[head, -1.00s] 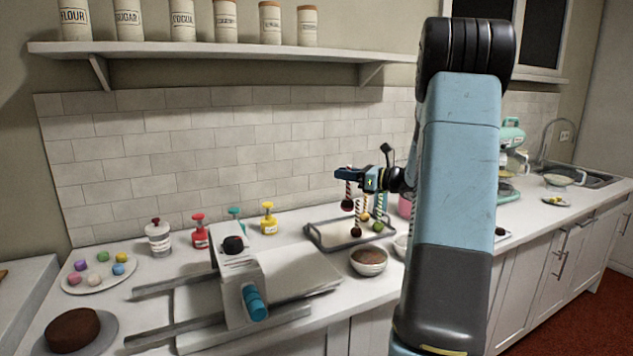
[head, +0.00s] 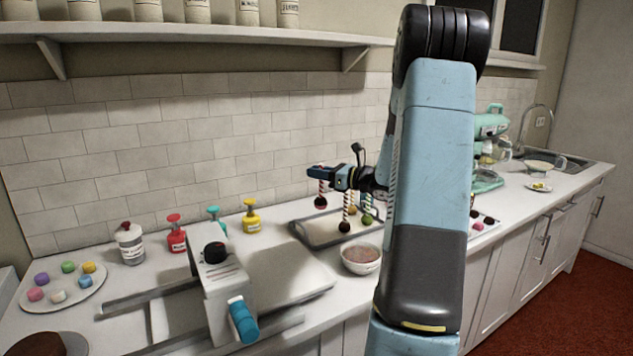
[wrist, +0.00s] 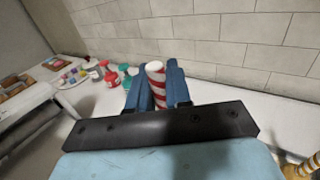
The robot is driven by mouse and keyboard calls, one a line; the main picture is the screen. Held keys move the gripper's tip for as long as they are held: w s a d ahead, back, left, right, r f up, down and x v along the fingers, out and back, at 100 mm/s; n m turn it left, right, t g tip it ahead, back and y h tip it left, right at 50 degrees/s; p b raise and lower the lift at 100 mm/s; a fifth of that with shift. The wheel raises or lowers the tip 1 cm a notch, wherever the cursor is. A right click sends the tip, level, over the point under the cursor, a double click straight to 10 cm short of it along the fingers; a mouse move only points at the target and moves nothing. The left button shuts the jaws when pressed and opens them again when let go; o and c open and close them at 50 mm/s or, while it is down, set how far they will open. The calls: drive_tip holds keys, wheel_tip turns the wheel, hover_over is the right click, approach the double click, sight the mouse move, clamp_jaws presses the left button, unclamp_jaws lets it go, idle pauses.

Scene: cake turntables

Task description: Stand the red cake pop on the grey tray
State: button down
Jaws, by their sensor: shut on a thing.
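My gripper (head: 318,172) is shut on the upper part of a red-and-white striped stick. The stick also shows upright between the blue fingers in the wrist view (wrist: 156,82). The held red cake pop (head: 320,203) hangs ball-down, its ball dark red. The grey tray (head: 312,243), with a raised rim, lies on the counter below it. The ball appears above the tray's back left part; a gap seems to show, but its height is hard to judge. The wrist view hides the ball.
Other cake pops stand ball-down on the tray's right half: a dark one (head: 344,227) and a green one (head: 367,219) among them. A bowl (head: 361,258) sits in front. Coloured pump bottles (head: 251,217) stand left. The tray's left half looks clear.

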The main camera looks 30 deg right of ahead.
sight(318, 205)
drive_tip(key=shift+s+a+f+m+h, duration=0.1)
drive_tip(key=shift+s+f+m+h, duration=0.1)
drive_tip(key=shift+f, duration=0.4)
drive_tip(key=shift+s+a+f+m+h, duration=0.1)
drive_tip(key=shift+f+h, duration=0.1)
drive_tip(key=shift+f, duration=3.95)
drive_tip(key=shift+f, duration=0.6)
drive_tip(key=c, duration=1)
unclamp_jaws()
drive_tip(key=shift+d, duration=0.1)
drive_tip(key=v, duration=1.3)
drive_tip(key=shift+s+f, duration=0.2)
drive_tip(key=shift+s, duration=0.15)
